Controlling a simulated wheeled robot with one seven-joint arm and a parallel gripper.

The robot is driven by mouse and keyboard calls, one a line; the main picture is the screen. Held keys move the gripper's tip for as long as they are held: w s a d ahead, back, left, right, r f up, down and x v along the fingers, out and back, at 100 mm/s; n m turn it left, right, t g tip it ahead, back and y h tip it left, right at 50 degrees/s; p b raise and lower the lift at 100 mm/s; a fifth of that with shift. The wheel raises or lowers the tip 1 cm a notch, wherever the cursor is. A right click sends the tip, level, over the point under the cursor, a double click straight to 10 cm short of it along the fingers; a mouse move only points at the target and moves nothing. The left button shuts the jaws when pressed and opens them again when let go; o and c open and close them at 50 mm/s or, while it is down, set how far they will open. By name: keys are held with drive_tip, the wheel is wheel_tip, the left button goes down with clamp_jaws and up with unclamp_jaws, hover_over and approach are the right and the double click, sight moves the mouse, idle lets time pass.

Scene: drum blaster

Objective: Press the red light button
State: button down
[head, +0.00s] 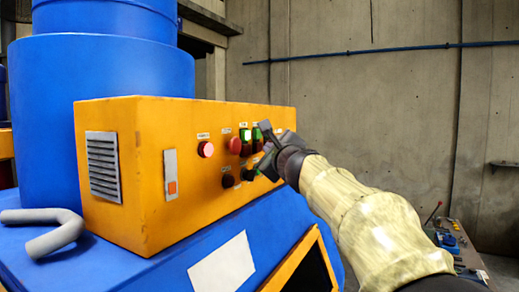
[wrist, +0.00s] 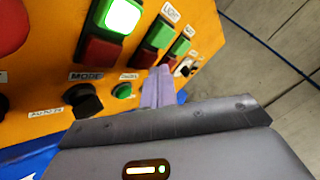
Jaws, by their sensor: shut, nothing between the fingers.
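The orange control box (head: 200,175) carries several green-over-red button pairs. In the wrist view, a pair under a label that seems to read LIGHT has a green button (wrist: 160,33) and a red button (wrist: 146,58) below it. My gripper (wrist: 160,86) is shut and empty. Its fingertips overlap the picture just below and right of that red button. I cannot tell whether they touch it. In the head view my gripper (head: 266,134) is at the right part of the panel and hides the buttons behind it.
Left of the LIGHT pair are a lit green button (wrist: 122,15) and its red button (wrist: 101,52). A further pair (wrist: 180,46) is to the right. A black MODE knob (wrist: 84,100) and a small green button (wrist: 122,91) sit below. A concrete wall (head: 370,100) stands behind.

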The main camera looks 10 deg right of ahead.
drive_tip(key=shift+s+d, duration=0.2)
drive_tip(key=shift+d, duration=0.05)
drive_tip(key=shift+d, duration=0.1)
drive_tip(key=s+d, duration=0.1)
drive_tip(key=d, duration=0.1)
drive_tip(key=s+d, duration=0.1)
drive_tip(key=s, duration=0.1)
drive_tip(key=shift+d+b, duration=0.35)
drive_tip(key=shift+d, duration=0.05)
drive_tip(key=shift+w, duration=0.1)
idle(0.6)
